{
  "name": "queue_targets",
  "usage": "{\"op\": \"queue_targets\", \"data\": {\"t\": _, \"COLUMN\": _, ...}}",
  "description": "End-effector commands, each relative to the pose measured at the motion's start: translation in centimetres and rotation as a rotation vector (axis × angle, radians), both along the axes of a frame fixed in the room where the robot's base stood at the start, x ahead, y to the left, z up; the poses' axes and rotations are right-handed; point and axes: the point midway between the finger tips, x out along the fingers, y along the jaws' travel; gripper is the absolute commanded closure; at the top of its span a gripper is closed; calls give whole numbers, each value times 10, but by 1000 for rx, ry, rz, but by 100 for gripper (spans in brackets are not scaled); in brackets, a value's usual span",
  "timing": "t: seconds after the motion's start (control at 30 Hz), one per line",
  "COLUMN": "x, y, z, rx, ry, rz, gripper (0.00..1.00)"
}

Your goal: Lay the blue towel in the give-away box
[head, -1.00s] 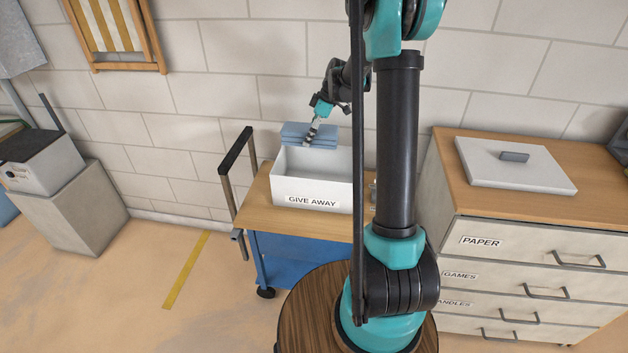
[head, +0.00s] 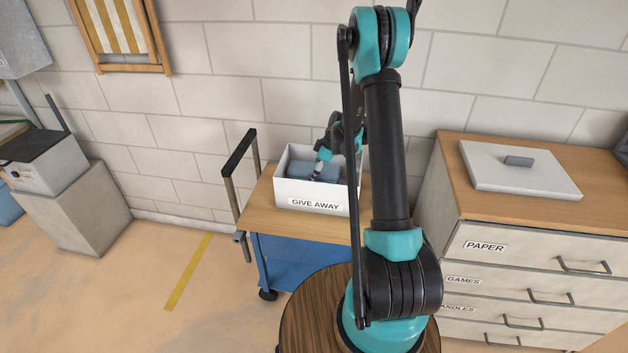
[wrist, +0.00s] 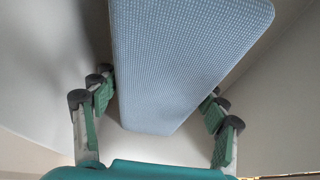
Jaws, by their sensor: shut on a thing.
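The blue towel (head: 298,170) is folded into a block and is inside the white give-away box (head: 316,205), below its rim. In the wrist view the towel (wrist: 185,55) spans the space between my fingers, with pale box walls around it. My gripper (head: 318,173) reaches down into the box and is shut on the towel; it also shows in the wrist view (wrist: 158,110). The box's front wall hides the towel's underside, so I cannot tell whether it touches the box floor.
The box stands on a wheeled cart with a wooden top (head: 262,200) and a dark handle (head: 240,152). A drawer cabinet (head: 500,240) with a white lid (head: 518,168) on top stands to the right. The floor to the left is open, with a yellow line (head: 188,272).

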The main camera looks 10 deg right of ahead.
Motion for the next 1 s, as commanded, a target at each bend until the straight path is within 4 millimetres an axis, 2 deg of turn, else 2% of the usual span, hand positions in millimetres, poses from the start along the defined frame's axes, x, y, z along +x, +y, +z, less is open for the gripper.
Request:
{"op": "queue_targets", "data": {"t": 0.23, "x": 0, "y": 0, "z": -30, "rx": 0, "ry": 0, "rz": 0, "gripper": 64}}
{"op": "queue_targets", "data": {"t": 0.6, "x": 0, "y": 0, "z": -34, "rx": 0, "ry": 0, "rz": 0, "gripper": 64}}
{"op": "queue_targets", "data": {"t": 0.63, "x": 0, "y": 0, "z": -34, "rx": 0, "ry": 0, "rz": 0, "gripper": 24}}
{"op": "queue_targets", "data": {"t": 0.77, "x": 0, "y": 0, "z": -34, "rx": 0, "ry": 0, "rz": 0, "gripper": 8}}
{"op": "queue_targets", "data": {"t": 1.0, "x": 0, "y": 0, "z": -34, "rx": 0, "ry": 0, "rz": 0, "gripper": 7}}
